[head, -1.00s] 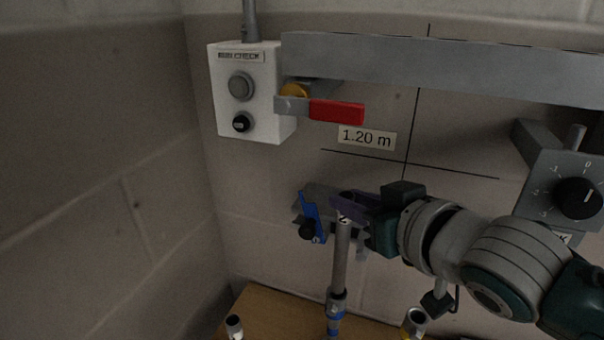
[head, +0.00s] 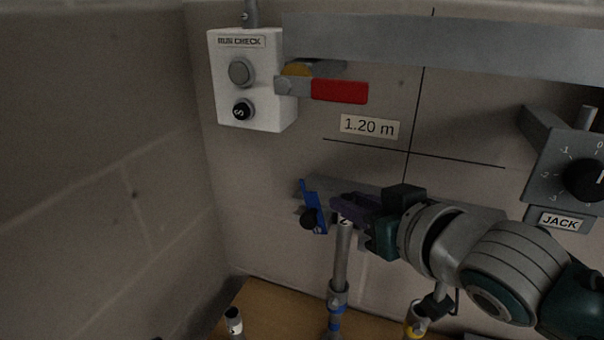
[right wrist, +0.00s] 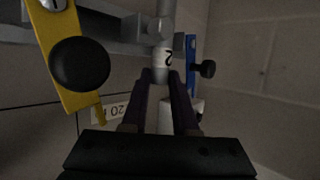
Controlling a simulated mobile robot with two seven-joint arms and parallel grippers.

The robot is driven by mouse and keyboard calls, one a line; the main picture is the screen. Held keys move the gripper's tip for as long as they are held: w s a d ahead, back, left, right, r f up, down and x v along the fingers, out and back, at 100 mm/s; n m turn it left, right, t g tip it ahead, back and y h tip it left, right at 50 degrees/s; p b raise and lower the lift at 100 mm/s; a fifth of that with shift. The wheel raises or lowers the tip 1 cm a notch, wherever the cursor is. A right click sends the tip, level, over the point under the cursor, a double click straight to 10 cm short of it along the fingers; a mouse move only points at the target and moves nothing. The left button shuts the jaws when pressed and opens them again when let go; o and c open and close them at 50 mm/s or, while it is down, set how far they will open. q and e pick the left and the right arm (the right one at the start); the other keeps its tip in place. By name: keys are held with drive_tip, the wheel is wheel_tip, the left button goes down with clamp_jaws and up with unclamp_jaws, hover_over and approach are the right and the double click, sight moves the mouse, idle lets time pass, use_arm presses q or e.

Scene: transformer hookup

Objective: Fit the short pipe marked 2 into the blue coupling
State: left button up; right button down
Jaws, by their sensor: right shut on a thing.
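The short grey pipe marked 2 (head: 342,255) stands nearly upright in front of the wall. Its white label shows at the top in the head view and also in the right wrist view (right wrist: 166,58). My right gripper (head: 350,208) is shut on the pipe's upper end, with its dark purple fingers around the label; the fingers also show in the right wrist view (right wrist: 160,90). The blue coupling (head: 335,323) is a blue-banded piece below the pipe, near the table. A grey collar sits between them; I cannot tell how deep the pipe sits. My left gripper is not in view.
A blue clamp lever (head: 314,207) with a black knob is just left of the gripper. A yellow lever (right wrist: 62,45) is in the right wrist view. A white-topped pipe stub (head: 233,321) and a yellow-banded one (head: 415,325) flank the pipe. A JACK dial (head: 565,180) is at right.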

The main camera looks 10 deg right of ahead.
drive_tip(key=shift+f+b, duration=0.6)
drive_tip(key=shift+f, duration=0.2)
drive_tip(key=c, duration=0.8)
unclamp_jaws()
drive_tip(key=shift+o, duration=1)
wheel_tip(320, 180, up, 5)
drive_tip(key=p, duration=0.5)
